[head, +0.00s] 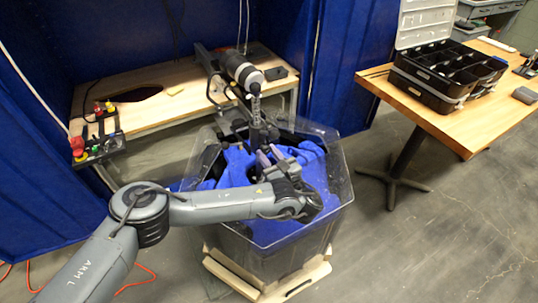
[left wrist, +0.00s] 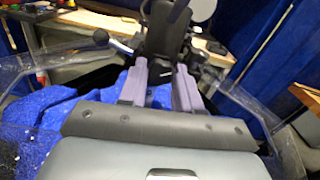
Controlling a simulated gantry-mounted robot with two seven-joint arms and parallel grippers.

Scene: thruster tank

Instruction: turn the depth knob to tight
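A trolling motor (head: 240,68) is fixed at the back table's edge, its dark shaft (head: 255,108) running down into the clear tank (head: 345,185). I cannot pick out the depth knob for certain in the head view. In the left wrist view a black bracket-like part (left wrist: 166,28) stands upright just beyond my fingertips, and a ball-ended handle (left wrist: 100,37) sticks out to its left. My left gripper (head: 268,153) is over the tank beside the shaft. My right gripper is not in view.
Blue cloth-like material (head: 235,170) lies in the tank. A control box (head: 97,145) with coloured buttons hangs at the back table's (head: 140,118) left end. A wooden table (head: 465,125) with an open black case (head: 440,80) stands at right. Floor between is clear.

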